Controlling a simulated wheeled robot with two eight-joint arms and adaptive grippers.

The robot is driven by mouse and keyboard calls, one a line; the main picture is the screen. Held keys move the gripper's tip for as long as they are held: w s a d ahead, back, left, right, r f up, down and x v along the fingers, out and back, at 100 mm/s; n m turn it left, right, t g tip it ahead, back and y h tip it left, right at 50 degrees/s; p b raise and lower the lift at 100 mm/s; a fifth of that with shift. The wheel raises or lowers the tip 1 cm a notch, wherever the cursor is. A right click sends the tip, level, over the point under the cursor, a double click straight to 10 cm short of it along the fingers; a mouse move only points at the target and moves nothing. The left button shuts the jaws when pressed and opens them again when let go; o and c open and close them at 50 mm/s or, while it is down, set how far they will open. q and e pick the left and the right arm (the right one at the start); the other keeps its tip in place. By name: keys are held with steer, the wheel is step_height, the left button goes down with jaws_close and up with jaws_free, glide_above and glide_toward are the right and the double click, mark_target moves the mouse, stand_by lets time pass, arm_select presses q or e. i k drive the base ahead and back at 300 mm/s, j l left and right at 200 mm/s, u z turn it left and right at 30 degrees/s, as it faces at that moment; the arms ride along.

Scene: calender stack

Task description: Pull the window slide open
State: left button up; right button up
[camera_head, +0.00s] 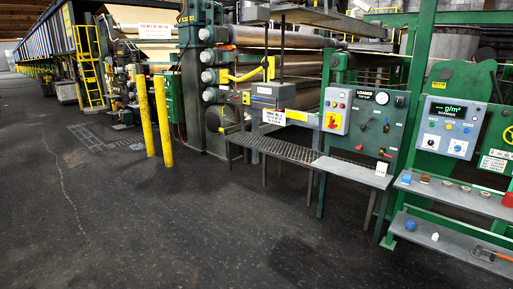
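I cannot make out a window slide for certain in the head view. The calender stack (285,38) has several long horizontal rollers in a green frame. At its front is a green panel labelled LOADER (368,118), with a grey box (337,110) bearing a red and yellow switch. To its right is a grey scanner panel (450,128) with a green g/m² display. Neither of my grippers shows in this view.
Two yellow posts (145,115) (162,120) stand on the dark floor. A perforated grey bench (275,148) runs along the machine. Grey shelves (460,192) at the right hold small items and an orange-handled tool (489,254). The floor at left and centre is clear.

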mark_target(271, 98)
steer(key=i, duration=0.7)
steer(key=i+z, duration=0.15)
steer(key=i, duration=0.6)
steer(key=i+j, duration=0.1)
steer(key=i, duration=0.6)
steer(key=i+j+z, duration=0.1)
steer(key=i, duration=0.65)
